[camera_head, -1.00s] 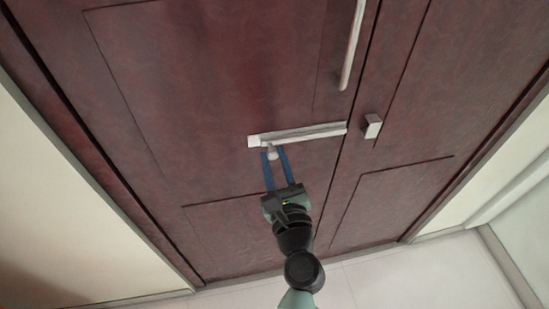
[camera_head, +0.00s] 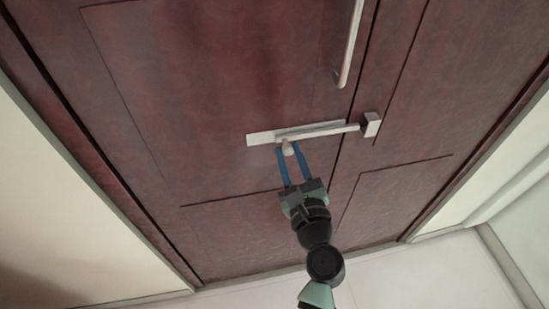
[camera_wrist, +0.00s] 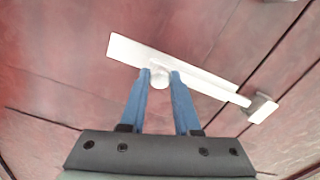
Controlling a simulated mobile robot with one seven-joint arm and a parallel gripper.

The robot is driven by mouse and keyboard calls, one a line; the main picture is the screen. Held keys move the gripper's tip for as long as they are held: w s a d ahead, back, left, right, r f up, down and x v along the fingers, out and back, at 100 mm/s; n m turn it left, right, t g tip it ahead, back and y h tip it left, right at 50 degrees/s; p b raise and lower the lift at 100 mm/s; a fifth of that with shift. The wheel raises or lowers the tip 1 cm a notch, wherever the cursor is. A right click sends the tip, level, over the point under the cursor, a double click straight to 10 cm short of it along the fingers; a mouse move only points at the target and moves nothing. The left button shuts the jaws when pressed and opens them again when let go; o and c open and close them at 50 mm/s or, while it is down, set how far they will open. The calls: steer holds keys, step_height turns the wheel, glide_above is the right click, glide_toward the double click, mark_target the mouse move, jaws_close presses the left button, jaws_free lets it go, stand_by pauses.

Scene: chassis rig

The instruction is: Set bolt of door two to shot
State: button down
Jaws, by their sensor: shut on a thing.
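The bolt (camera_head: 318,129) is a pale metal bar on a flat plate (camera_head: 260,139) on the dark red-brown door. Its right end reaches across the seam between the leaves to the block-shaped keeper (camera_head: 371,124) and appears to meet it. The bolt's round knob (camera_head: 288,147) sits between my blue fingertips. My gripper (camera_head: 288,151) is shut on the knob. In the wrist view the knob (camera_wrist: 159,78) is between the fingertips, and the bar's end (camera_wrist: 240,100) touches or enters the keeper (camera_wrist: 263,108); the exact depth is unclear.
A long upright handle (camera_head: 352,45) stands on the door above the bolt. Raised panel lines cross both door leaves. Pale walls (camera_head: 60,210) flank the door, and the light floor (camera_head: 400,275) is clear.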

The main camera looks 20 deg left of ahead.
mark_target(310, 136)
steer(key=w+d, duration=0.2)
steer(key=d, duration=0.1)
steer(key=w+d, duration=0.1)
steer(key=shift+d+b, duration=0.3)
steer(key=shift+d, duration=0.05)
steer(key=c, duration=0.6)
jaws_free()
steer(key=shift+w, duration=0.1)
steer(key=v, duration=1.3)
steer(key=shift+b, duration=0.35)
